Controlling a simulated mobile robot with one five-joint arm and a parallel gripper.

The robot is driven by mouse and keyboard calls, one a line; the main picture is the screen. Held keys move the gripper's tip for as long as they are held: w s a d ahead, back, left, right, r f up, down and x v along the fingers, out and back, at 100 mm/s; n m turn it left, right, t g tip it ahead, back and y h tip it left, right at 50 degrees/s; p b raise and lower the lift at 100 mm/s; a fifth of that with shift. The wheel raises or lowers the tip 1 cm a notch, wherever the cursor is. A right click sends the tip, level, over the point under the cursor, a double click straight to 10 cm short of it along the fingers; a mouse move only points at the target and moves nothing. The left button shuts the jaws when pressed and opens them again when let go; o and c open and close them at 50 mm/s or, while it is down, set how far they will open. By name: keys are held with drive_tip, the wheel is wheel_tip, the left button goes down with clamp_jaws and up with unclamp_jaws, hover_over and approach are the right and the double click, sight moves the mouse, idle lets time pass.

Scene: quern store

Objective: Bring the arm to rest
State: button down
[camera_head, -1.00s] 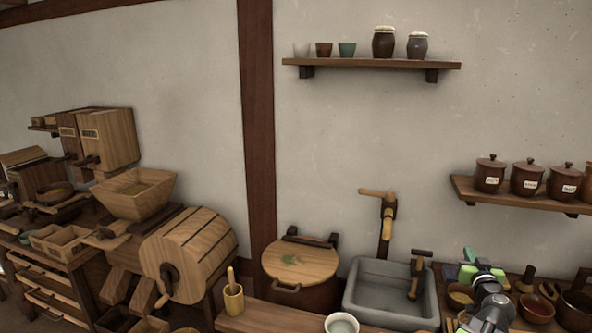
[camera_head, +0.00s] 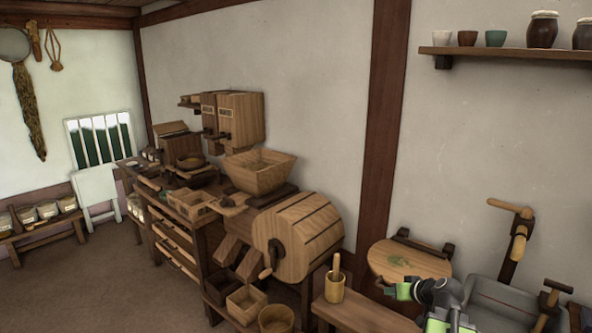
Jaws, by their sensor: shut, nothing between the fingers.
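My gripper (camera_head: 404,290) shows at the lower right, at the end of my folded green and dark grey arm. It is shut and empty. The rest of the arm runs down to the bottom edge and covers part of the grey stone sink (camera_head: 500,300).
A wooden drum mill (camera_head: 300,237) with a hopper (camera_head: 260,170) stands mid-picture. A wooden cup with a pestle (camera_head: 335,290) stands on a bench (camera_head: 362,316) at the bottom. A shelf (camera_head: 500,53) with cups hangs upper right. Bare floor (camera_head: 90,285) lies at the lower left.

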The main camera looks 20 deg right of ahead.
drive_tip(key=w+a+f+n+g+y+b, duration=0.1)
drive_tip(key=a+f+g, duration=0.25)
drive_tip(key=a, duration=0.75)
drive_tip(key=w+a+f+n+g+y+b, duration=0.15)
drive_tip(key=a+f, duration=0.35)
drive_tip(key=a, duration=0.5)
drive_tip(key=s+a+f+g+h+b, duration=0.1)
drive_tip(key=s+a+f+g+h, duration=0.15)
drive_tip(key=a, duration=0.55)
drive_tip(key=s+a+f+g+h+b, duration=0.1)
drive_tip(key=s+a+f+g, duration=0.25)
drive_tip(key=a, duration=0.45)
wheel_tip(320, 180, up, 13)
drive_tip(key=p, duration=1.2)
drive_tip(key=shift+d+r+t+p, duration=0.2)
drive_tip(key=shift+d+t+p, duration=0.15)
drive_tip(key=shift+t, duration=0.05)
